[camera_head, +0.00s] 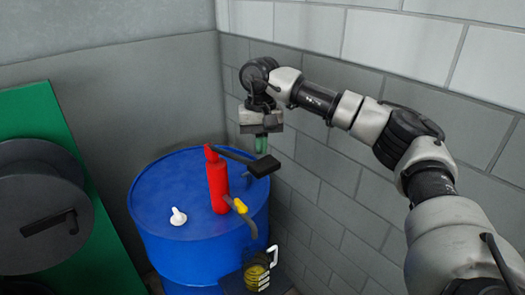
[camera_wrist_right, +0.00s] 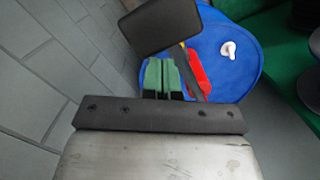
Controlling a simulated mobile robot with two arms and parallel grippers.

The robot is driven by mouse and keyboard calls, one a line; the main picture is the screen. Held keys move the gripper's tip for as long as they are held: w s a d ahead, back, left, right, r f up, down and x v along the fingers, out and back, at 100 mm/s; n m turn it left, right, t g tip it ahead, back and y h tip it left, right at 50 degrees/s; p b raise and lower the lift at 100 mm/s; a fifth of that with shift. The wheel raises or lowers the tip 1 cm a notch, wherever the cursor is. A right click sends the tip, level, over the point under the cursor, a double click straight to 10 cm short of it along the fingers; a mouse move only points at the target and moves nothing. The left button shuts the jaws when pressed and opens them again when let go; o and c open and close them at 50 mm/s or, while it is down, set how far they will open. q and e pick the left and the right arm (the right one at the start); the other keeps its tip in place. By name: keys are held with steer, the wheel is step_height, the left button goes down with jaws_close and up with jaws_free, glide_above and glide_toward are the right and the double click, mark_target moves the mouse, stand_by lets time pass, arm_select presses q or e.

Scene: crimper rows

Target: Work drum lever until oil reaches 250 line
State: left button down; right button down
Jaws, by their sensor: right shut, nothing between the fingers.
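A blue drum (camera_head: 165,205) stands in the wall corner with a red pump (camera_head: 217,185) upright on its top. The pump's black lever (camera_head: 232,154) slopes down to the right to a wide black handle pad (camera_head: 264,167). A curved spout (camera_head: 241,212) with a yellow part points down to a jug (camera_head: 257,278) holding yellow oil; its marks are too small to read. My right gripper (camera_head: 261,145) is shut and empty, its green fingers just above and behind the pad. In the wrist view the pad (camera_wrist_right: 160,27) lies beyond the fingers (camera_wrist_right: 163,78); contact is unclear. My left gripper is out of view.
A white cap (camera_head: 178,216) sits on the drum top, left of the pump. A grey block wall (camera_head: 340,185) runs close along the right side. A dark round object (camera_head: 40,205) stands in front of a green panel (camera_head: 70,140) at the left.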

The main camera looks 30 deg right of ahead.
step_height(320, 180, up, 11)
steer(key=shift+w+d+f, duration=0.15)
steer(key=shift+w+d, duration=0.15)
steer(key=shift+w, duration=0.15)
stand_by(1.5)
